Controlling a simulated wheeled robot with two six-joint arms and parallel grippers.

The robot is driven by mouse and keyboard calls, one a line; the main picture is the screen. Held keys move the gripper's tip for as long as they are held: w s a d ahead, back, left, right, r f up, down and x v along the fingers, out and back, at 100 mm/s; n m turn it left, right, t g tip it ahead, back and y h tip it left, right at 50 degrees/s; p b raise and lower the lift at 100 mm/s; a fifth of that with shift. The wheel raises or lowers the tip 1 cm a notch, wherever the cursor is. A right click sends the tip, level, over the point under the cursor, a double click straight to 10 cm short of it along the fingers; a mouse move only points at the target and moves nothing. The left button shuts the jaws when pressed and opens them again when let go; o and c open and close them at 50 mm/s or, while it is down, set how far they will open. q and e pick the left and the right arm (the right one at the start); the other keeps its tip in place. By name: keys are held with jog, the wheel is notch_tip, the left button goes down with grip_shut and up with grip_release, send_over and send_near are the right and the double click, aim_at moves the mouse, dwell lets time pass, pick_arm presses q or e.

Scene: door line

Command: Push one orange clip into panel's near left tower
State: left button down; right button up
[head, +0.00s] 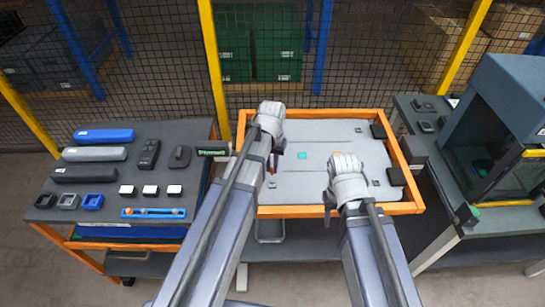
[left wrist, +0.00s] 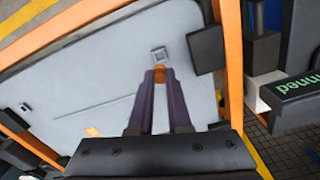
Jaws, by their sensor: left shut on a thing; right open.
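The pale grey door panel (head: 310,185) lies in an orange frame at the centre. My left gripper (head: 272,168) is over its left part. In the left wrist view the left gripper (left wrist: 159,80) is shut on a small orange clip (left wrist: 159,74) at its fingertips. A small square tower (left wrist: 159,54) stands on the panel just beyond the clip, close to the frame; I cannot tell whether they touch. It seems to be the near left tower (head: 272,185) in the head view. My right gripper (head: 329,198) is open over the panel's near right part, its fingers mostly hidden.
A blue clip holder (head: 153,212) with orange on it lies on the left table, among trays and dark tools. Black blocks (head: 396,176) sit on the frame's right side. A dark labelled block (head: 213,149) juts out by its left side. A cabinet (head: 500,110) stands right.

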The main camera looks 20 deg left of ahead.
aim_at(272, 169)
pick_arm(q)
jog(key=shift+r, duration=0.75)
jog(key=shift+f+b, duration=2.9)
jog(key=shift+f, duration=0.2)
pick_arm(e)
jog(key=shift+f, duration=2.35)
pick_arm(q)
jog(key=shift+f+b, duration=1.2)
pick_arm(e)
jog(key=shift+f, duration=1.2)
pick_arm(q)
jog(key=c, duration=0.8)
grip_release()
jog(key=shift+r, duration=0.15)
pick_arm(e)
jog(key=shift+r, duration=0.2)
pick_arm(q)
notch_tip(272, 169, up, 8)
jog(key=p, duration=0.8)
jog(key=shift+f, duration=0.2)
pick_arm(e)
notch_tip(272, 169, up, 8)
jog(key=shift+f, duration=0.25)
